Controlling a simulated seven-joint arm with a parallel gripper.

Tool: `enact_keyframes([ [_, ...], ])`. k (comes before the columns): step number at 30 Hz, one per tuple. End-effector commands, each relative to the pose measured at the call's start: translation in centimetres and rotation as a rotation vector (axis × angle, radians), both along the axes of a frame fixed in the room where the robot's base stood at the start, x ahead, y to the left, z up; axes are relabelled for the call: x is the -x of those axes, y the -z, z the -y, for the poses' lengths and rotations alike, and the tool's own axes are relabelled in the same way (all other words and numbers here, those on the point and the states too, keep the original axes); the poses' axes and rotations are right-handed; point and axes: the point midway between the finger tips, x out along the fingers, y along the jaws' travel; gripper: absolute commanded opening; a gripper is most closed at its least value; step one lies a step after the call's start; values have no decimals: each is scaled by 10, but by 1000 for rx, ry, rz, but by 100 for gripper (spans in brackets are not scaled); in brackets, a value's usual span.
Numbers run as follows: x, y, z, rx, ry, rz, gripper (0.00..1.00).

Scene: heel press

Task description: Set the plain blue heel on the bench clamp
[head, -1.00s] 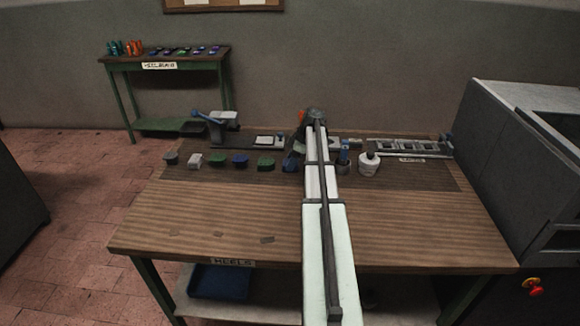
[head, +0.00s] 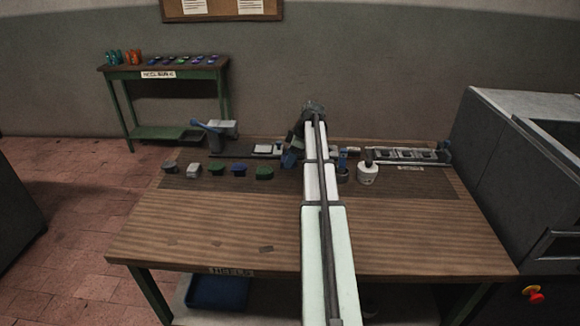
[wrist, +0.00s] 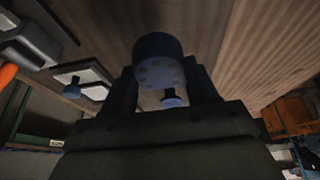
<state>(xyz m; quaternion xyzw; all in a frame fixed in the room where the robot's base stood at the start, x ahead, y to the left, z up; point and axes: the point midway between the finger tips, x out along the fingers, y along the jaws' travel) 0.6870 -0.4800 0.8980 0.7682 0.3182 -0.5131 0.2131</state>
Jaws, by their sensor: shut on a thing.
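In the wrist view a blue round heel (wrist: 157,58) sits between the fingers of my gripper (wrist: 162,85). Its near face bears a ring of small faint marks. The gripper is shut on it, held above the bench. A grey device with a blue handle (head: 222,130) stands at the back left of the bench. I cannot tell for sure which fixture is the bench clamp.
Grey, white, green and blue heels stand in a row on a dark mat (head: 215,185). Right of my arm are a white pot (head: 367,174) and a metal rack (head: 408,156). A grey machine (head: 530,130) borders the right. The bench front (head: 200,235) is mostly clear.

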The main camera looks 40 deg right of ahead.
Motion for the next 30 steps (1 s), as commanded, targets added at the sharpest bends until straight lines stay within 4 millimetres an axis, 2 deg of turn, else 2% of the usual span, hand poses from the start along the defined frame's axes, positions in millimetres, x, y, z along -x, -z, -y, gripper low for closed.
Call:
enact_keyframes([
  [3, 0, -19, 0, 1, -1, 1, 16],
  [6, -1, -31, 1, 0, 1, 0, 16],
  [10, 4, -40, 6, 0, 9, 0, 16],
  [13, 14, -43, 19, -1, 31, -1, 16],
  [15, 22, -42, 37, -3, 54, -3, 16],
  [20, 20, -44, 102, -7, 106, -7, 16],
  [25, 6, -47, 168, -14, 132, -13, 16],
  [28, -7, -50, 195, -14, 118, -14, 16],
  [30, -16, -51, 204, -13, 99, -13, 16],
])
